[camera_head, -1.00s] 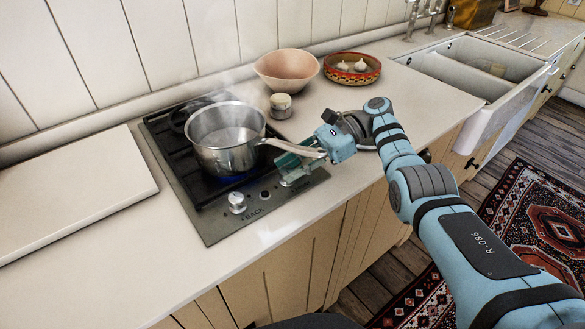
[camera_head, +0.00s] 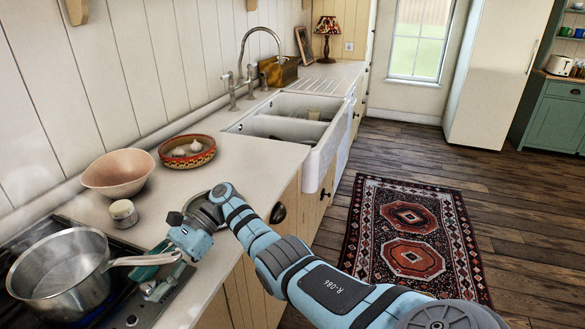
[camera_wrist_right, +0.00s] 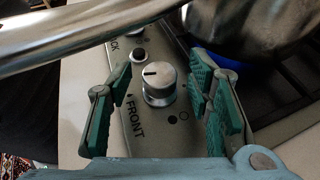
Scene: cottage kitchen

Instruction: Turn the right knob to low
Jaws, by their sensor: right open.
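The right knob (camera_wrist_right: 159,84), a silver dial beside the word FRONT, shows in the right wrist view. A short dark mark crosses the left part of its top. My right gripper (camera_wrist_right: 160,88) is open, with one green-padded finger on each side of the knob and visible gaps between. In the head view the right gripper (camera_head: 160,275) is low over the hob's front panel, under the pot's handle, and hides the knob. The steel pot (camera_head: 62,272) stands on the hob; a blue glow (camera_wrist_right: 232,48) shows beneath it in the wrist view. My left gripper is out of view.
The pot's handle (camera_head: 145,259) passes just above my right gripper. A small lidded jar (camera_head: 123,213), a pink bowl (camera_head: 118,174) and a patterned dish with garlic (camera_head: 187,151) stand behind.

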